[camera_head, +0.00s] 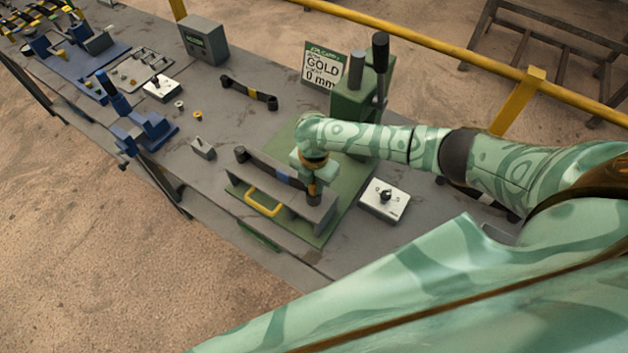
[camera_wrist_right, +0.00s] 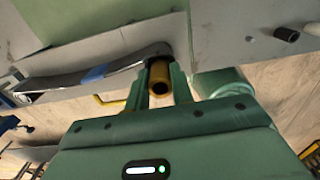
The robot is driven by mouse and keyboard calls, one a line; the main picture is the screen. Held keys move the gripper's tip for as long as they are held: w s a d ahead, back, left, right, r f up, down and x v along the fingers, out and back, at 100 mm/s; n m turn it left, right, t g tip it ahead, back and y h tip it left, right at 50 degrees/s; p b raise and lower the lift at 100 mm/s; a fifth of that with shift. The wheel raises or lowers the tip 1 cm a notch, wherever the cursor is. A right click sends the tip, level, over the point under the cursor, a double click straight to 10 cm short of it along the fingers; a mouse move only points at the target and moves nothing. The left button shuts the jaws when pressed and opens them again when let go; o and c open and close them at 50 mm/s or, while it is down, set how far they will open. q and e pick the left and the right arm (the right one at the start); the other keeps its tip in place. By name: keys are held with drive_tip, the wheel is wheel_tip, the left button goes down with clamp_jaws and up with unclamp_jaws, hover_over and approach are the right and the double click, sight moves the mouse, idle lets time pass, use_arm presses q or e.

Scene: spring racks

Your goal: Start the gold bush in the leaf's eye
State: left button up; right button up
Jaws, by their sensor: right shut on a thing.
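The gold bush (camera_wrist_right: 158,77) sits between the fingers of my right gripper (camera_wrist_right: 162,85) in the right wrist view, its round open end showing. The gripper is shut on it. In the head view, this gripper (camera_head: 313,188) points down over the right end of a dark leaf (camera_head: 270,170) with a blue band. The leaf lies across a grey fixture (camera_head: 290,212); in the right wrist view the leaf (camera_wrist_right: 95,75) ends just behind the bush. The eye at that end is mostly hidden, so I cannot tell whether the bush touches it. My left gripper is out of view.
A green press (camera_head: 355,105) with a black-handled lever stands behind, beside a sign (camera_head: 322,66) reading GOLD and 0 mm. A yellow handle (camera_head: 263,202) fronts the fixture. A white dial box (camera_head: 384,199) is at right.

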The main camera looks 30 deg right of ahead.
drive_tip(key=shift+f, duration=0.45)
drive_tip(key=o, duration=1.4)
drive_tip(key=shift+r, duration=0.15)
wheel_tip(320, 180, up, 7)
drive_tip(key=p, duration=0.7)
drive_tip(key=shift+p, duration=0.3)
